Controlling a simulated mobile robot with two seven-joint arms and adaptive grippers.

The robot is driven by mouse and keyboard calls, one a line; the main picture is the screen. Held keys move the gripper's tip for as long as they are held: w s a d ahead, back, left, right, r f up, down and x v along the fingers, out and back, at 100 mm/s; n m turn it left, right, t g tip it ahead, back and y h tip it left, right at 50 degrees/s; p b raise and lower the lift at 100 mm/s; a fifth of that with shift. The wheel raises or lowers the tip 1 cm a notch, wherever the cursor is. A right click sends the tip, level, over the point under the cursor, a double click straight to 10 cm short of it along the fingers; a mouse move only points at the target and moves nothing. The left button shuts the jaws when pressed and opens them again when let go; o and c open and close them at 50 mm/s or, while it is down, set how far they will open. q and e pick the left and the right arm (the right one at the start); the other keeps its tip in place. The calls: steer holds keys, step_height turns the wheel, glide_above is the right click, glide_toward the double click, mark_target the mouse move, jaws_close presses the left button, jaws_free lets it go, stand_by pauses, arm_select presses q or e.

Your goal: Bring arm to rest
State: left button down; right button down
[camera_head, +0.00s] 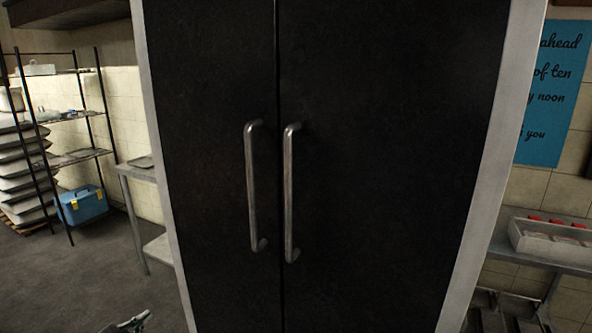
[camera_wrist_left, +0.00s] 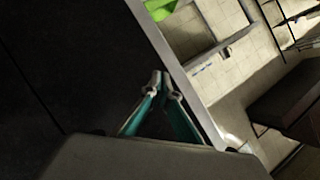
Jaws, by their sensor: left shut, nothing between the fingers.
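My left gripper (camera_head: 132,322) shows at the bottom edge of the head view, low and to the left of the tall dark cabinet. In the left wrist view its fingers (camera_wrist_left: 162,80) meet at the tips, shut with nothing between them. The two black cabinet doors (camera_head: 390,150) fill the middle of the head view and look closed. Each has a vertical metal handle, a left one (camera_head: 254,190) and a right one (camera_head: 290,190). The gripper is apart from both handles. My right gripper is not in view.
A wire shelf (camera_head: 75,115) stands at the far left, with a blue cooler box (camera_head: 83,205) on the floor. A metal side table (camera_head: 140,172) is beside the cabinet. At right, a tray (camera_head: 550,240) holds red-topped items. Open floor (camera_head: 80,280) lies at lower left.

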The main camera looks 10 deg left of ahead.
arm_select(q)
steer(key=s+d+f+n+g+h, duration=0.1)
steer(key=s+d+f, duration=0.3)
steer(key=s+d, duration=0.4)
steer(key=s+d+f+n+g+h, duration=0.1)
steer(key=s+d+f, duration=0.4)
steer(key=s+d, duration=0.4)
steer(key=s+d+f+n+g+h, duration=0.1)
steer(key=s+d+f, duration=0.3)
steer(key=s+d, duration=0.5)
steer(key=d, duration=0.4)
steer(key=shift+f+n+g+h, duration=0.25)
steer(key=shift+n+g+h, duration=0.05)
steer(key=shift+n+h, duration=0.1)
